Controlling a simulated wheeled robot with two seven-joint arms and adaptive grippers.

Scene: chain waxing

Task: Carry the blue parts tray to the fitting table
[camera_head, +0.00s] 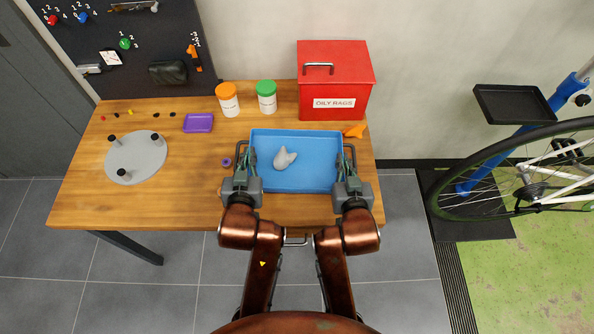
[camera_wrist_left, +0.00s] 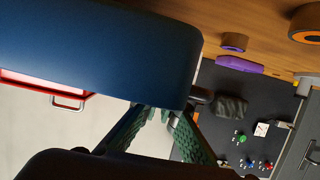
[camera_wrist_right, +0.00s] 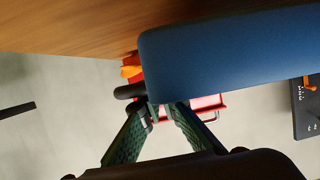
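The blue parts tray (camera_head: 318,181) is at the right end of the wooden table, with a grey lump-like part (camera_head: 285,158) in it. It has dark side handles. My left gripper (camera_head: 247,160) is at the left handle (camera_head: 239,147) and my right gripper (camera_head: 346,162) is at the right handle (camera_head: 352,152). In the left wrist view the tray (camera_wrist_left: 90,55) hides the fingertips' contact; a gap shows between the fingers. The right wrist view is similar, with the tray (camera_wrist_right: 230,60) beside the fingertips. Whether either grip is closed is unclear, as is whether the tray is lifted.
A red oily rags box (camera_head: 335,82) stands behind the tray, with orange-lidded (camera_head: 228,101) and green-lidded (camera_head: 266,98) jars beside it. A purple dish (camera_head: 198,123) and grey disc (camera_head: 136,158) lie left. A bicycle and stand (camera_head: 480,170) are at right. Grey floor is clear in front.

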